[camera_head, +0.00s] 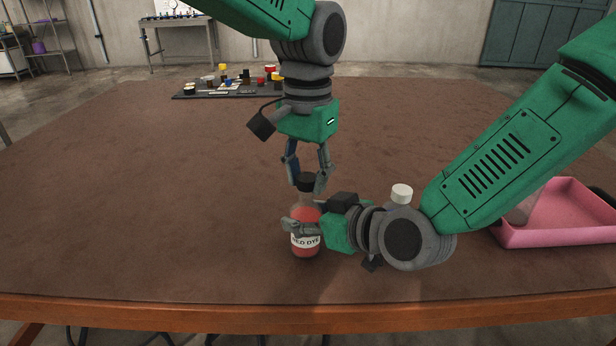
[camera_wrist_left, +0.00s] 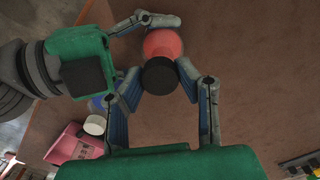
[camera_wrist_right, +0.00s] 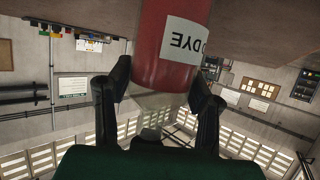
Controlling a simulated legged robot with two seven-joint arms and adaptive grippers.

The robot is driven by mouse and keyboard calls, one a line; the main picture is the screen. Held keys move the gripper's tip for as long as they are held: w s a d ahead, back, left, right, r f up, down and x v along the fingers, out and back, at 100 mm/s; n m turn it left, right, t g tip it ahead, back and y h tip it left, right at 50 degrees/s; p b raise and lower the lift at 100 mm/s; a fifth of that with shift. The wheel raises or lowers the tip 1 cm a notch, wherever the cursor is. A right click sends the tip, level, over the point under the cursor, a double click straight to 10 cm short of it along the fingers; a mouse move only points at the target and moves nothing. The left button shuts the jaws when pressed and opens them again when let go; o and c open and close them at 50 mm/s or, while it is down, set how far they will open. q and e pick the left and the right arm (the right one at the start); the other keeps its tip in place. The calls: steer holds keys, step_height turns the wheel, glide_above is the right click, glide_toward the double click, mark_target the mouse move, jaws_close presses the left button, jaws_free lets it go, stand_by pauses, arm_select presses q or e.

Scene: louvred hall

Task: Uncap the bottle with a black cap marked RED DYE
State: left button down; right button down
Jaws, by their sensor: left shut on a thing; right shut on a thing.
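The bottle of red liquid (camera_head: 306,245) is upright near the front middle of the table, its white label partly covered; "DYE" is readable. My right gripper (camera_head: 300,226) is shut around the bottle's body from the right. The black cap (camera_head: 306,180) is at the top of the bottle, and it shows in the left wrist view (camera_wrist_left: 159,75) in line with the red body. My left gripper (camera_head: 308,187) points down from above and is shut on the cap, one finger on each side. I cannot tell whether the cap is loosened, or whether the bottle's base touches the table.
A white-capped item (camera_head: 402,193) stands behind my right wrist, its body hidden. A pink tray (camera_head: 555,239) with a grey item in it lies at the right. A dark board (camera_head: 190,96) with several small coloured items lies at the far edge. The table's left side is clear.

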mark_target(307, 177)
arm_select(q)
steer(key=shift+r, duration=2)
arm_select(e)
steer(key=c, duration=0.7)
jaws_free()
